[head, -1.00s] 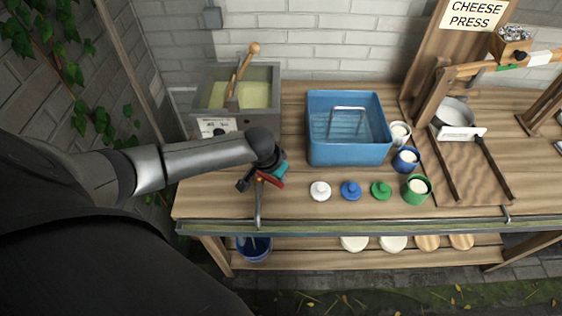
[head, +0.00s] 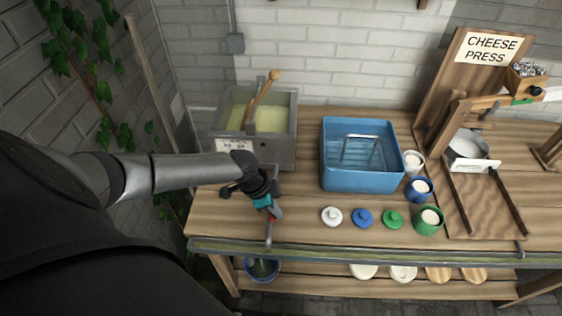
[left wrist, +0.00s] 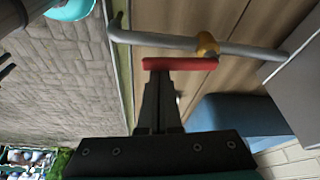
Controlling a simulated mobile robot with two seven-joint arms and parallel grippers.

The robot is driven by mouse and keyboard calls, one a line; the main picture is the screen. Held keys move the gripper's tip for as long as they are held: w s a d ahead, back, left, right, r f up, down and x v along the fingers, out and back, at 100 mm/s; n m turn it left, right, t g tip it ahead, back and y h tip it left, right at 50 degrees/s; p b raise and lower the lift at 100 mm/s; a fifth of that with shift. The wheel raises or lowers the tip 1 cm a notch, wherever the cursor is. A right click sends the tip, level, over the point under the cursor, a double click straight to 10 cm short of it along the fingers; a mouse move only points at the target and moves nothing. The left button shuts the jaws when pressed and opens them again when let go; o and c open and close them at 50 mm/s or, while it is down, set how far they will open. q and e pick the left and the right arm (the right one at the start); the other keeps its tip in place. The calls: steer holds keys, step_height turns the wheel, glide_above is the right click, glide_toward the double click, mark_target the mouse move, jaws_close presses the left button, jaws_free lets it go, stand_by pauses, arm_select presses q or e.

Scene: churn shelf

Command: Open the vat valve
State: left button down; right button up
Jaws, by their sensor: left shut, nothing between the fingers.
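The vat (head: 284,147) is a grey box of pale yellow liquid at the back left of the bench. Its grey outlet pipe (left wrist: 165,39) runs to the bench's front edge and also shows in the head view (head: 269,234). A brass valve fitting (left wrist: 207,45) sits on the pipe. The red valve handle (left wrist: 182,64) lies roughly parallel to the pipe in the left wrist view. My left gripper (left wrist: 160,76) is shut and empty, its tips at or against the handle; contact is unclear. In the head view the gripper (head: 267,206) partly hides the handle. My right gripper is out of view.
A blue tub (head: 360,181) stands right of the vat. White, blue and green lids (head: 362,218) lie in front of it, with cups (head: 427,221) to their right. A blue bucket (head: 262,270) stands below the pipe's end. The cheese press (head: 470,150) is at right.

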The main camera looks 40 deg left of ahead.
arm_select(q)
steer(key=shift+s+a, duration=0.25)
steer(key=shift+a, duration=0.05)
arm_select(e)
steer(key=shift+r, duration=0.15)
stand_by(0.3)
arm_select(q)
steer(key=shift+d, duration=0.1)
